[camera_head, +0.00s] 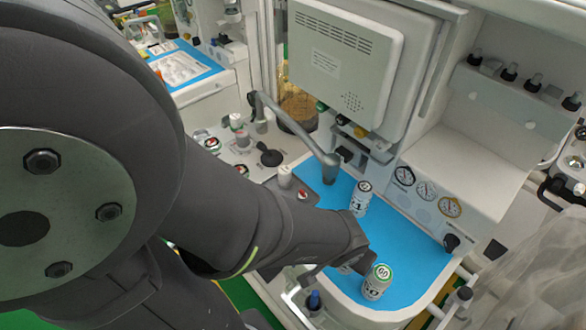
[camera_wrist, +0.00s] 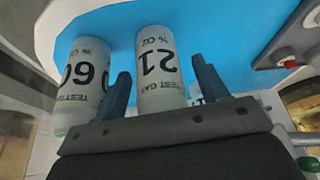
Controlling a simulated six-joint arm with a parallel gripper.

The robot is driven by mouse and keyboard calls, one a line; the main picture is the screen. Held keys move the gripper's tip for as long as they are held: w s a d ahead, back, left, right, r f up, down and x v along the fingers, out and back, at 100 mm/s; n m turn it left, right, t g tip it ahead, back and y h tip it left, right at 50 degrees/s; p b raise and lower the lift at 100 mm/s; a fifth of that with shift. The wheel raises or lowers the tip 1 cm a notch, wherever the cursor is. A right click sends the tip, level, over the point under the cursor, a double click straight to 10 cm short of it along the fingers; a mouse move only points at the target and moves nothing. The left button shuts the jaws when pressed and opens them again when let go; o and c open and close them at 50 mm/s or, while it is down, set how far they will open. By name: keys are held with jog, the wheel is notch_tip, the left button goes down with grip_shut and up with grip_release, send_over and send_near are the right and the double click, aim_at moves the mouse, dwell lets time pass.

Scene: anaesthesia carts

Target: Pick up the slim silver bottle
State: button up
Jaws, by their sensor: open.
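Several pale silver-white bottles with black print stand on a blue mat; I cannot tell for sure which is the slim silver one. In the wrist view, a slim bottle marked 21 (camera_wrist: 158,62) is between the fingers of my open gripper (camera_wrist: 162,82). In the head view, my gripper (camera_head: 352,258) is low over the mat and mostly hides a bottle (camera_head: 345,268). A bottle marked 60 with a green-ringed top (camera_head: 377,282) stands close beside it; it also shows in the wrist view (camera_wrist: 82,80). Another bottle (camera_head: 360,198) stands farther back.
The blue mat (camera_head: 410,262) lies on a white cart shelf with a raised rim. A gauge panel (camera_head: 425,190) and a grey jointed arm (camera_head: 300,130) stand behind. Part of another pale object (camera_wrist: 196,93) shows behind the right finger. The mat's right side is clear.

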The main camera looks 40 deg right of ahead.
jog(key=shift+f, duration=0.15)
jog(key=shift+c, duration=0.2)
jog(key=c, duration=1.1)
